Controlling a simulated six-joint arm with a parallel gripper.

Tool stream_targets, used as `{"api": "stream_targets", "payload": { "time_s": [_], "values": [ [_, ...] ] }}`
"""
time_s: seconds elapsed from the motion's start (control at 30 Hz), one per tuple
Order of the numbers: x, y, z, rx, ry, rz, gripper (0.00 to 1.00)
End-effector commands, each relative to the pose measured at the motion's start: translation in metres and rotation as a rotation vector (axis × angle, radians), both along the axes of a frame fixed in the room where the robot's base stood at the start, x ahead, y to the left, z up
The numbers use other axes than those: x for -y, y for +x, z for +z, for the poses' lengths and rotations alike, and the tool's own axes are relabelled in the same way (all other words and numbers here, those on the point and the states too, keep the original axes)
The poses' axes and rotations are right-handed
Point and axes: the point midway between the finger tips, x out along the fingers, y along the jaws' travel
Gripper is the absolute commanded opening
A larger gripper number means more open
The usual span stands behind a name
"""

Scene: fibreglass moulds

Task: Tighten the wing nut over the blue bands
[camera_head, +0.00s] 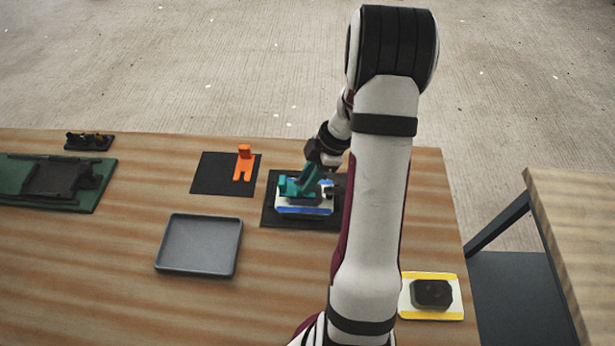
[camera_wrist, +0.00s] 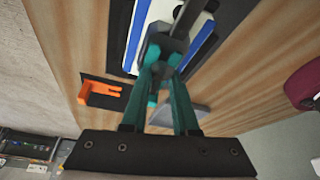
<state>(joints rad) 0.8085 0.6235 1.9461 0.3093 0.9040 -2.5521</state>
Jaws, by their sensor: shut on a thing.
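The mould with blue bands (camera_head: 304,210) is a white block on a black mat, and it also shows at the top of the wrist view (camera_wrist: 202,45). My gripper (camera_wrist: 166,48) has teal fingers that meet over this mould. It is shut on a dark grey piece, which looks like the wing nut (camera_wrist: 178,44). In the head view, my gripper (camera_head: 294,187) reaches down onto the mould from the back right. Its fingers hide much of the mould's top, and the wing nut cannot be made out there.
An orange forked piece (camera_head: 244,165) lies on a black mat to the left. A grey tray (camera_head: 198,270) stands front left, and a mould with yellow bands (camera_head: 447,312) front right. A green board (camera_head: 85,197) lies far left. Bare table surrounds the tray.

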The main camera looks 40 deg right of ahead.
Motion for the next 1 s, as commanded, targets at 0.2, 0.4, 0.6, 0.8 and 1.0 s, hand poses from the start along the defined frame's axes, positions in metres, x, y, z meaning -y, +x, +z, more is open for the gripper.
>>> {"api": "stream_targets", "payload": {
  "time_s": [0.2, 0.4, 0.6, 0.8, 1.0],
  "values": [
    [0.0, -0.001, 0.0, 0.0, 0.0, -0.064, 0.0],
    [0.0, -0.001, 0.0, 0.0, 0.0, -0.063, 0.53],
    [0.0, 0.0, 0.0, 0.0, 0.0, -0.063, 0.58],
    [0.003, -0.001, 0.007, 0.002, 0.0, -0.064, 0.58],
    [0.019, -0.011, 0.051, 0.005, -0.006, -0.065, 0.58]
  ]
}}
